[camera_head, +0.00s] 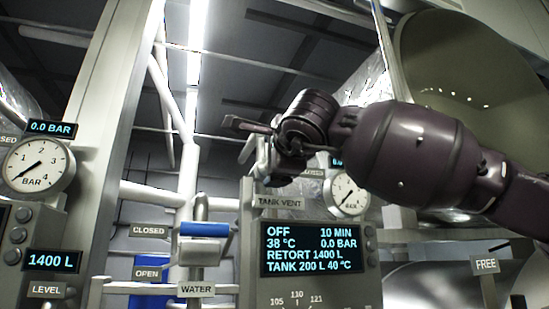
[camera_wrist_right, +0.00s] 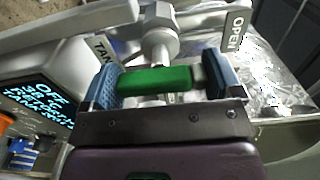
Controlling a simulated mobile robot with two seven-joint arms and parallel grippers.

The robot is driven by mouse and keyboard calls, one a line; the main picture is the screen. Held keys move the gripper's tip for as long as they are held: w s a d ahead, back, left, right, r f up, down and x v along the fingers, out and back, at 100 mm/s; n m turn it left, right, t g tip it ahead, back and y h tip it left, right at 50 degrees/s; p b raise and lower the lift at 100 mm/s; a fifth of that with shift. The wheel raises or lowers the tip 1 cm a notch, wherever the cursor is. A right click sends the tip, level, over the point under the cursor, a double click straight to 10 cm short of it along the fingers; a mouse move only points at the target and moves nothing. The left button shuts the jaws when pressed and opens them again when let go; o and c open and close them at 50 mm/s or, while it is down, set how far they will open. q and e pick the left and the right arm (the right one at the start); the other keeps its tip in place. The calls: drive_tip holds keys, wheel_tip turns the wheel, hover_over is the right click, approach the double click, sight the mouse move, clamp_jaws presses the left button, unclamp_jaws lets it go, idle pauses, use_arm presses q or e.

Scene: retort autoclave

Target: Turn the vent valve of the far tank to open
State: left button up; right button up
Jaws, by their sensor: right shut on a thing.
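The green vent valve handle (camera_wrist_right: 155,80) lies between the blue pads of my right gripper (camera_wrist_right: 163,82) in the right wrist view, and the gripper is shut on it. Its metal stem and nut (camera_wrist_right: 158,40) show just beyond the handle. An OPEN label (camera_wrist_right: 234,32) stands to the right of the handle, and a partly covered TANK label (camera_wrist_right: 103,48) is to its left. In the head view my right gripper (camera_head: 262,158) is just above the TANK VENT label (camera_head: 279,202); the arm and gripper hide the handle there. My left gripper is in neither view.
A display panel (camera_head: 312,247) reads OFF, 0.0 BAR. A gauge (camera_head: 346,194) stands beside my right arm. A blue WATER valve handle (camera_head: 204,229) with CLOSED (camera_head: 149,231) and OPEN (camera_head: 147,273) labels is left of the panel. A pale post (camera_head: 112,95) rises at left.

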idle(0.4)
drive_tip(key=o, duration=0.7)
drive_tip(key=shift+o, duration=0.2)
drive_tip(key=shift+s, duration=0.1)
drive_tip(key=shift+s, duration=0.2)
drive_tip(key=b+v, duration=0.2)
drive_tip(key=v, duration=0.8)
drive_tip(key=shift+s+d, duration=0.1)
drive_tip(key=shift+s, duration=0.05)
